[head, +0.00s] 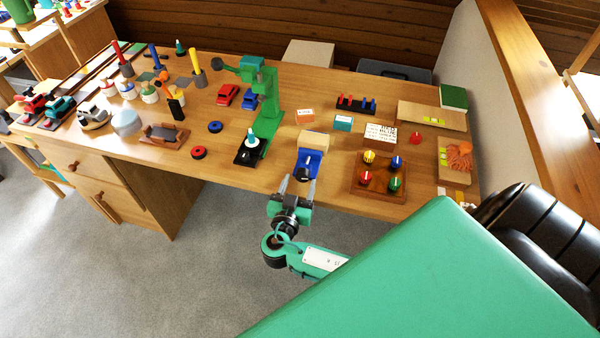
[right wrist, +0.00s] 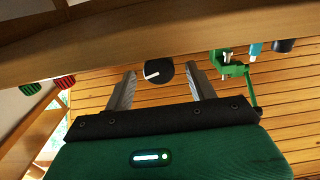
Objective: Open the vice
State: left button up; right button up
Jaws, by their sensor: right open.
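The blue vice (head: 308,162) stands at the front edge of the workbench, with a light wooden block (head: 314,140) at its top. Its dark front end (head: 302,175) faces my right gripper (head: 295,186), which is open just in front of the bench edge. In the right wrist view, a round black knob (right wrist: 158,72) with a white pointer mark shows between the tips of the two spread fingers (right wrist: 161,80). I cannot tell whether the fingers touch it. The vice's jaws are largely hidden. My left gripper is not in view.
A green press (head: 268,105) stands left of the vice, and shows in the right wrist view (right wrist: 228,66). A wooden tray (head: 366,192) with several coloured knobs lies close on the right. The bench's front edge (head: 235,177) is near; open floor lies before it.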

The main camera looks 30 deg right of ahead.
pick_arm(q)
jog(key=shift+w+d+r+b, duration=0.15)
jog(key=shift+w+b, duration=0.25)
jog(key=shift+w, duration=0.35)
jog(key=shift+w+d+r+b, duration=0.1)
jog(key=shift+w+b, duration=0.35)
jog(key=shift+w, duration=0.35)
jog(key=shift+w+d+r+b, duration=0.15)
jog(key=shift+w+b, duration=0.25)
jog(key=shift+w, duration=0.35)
pick_arm(e)
jog(key=v, duration=1.2)
jog(key=shift+w, duration=0.1)
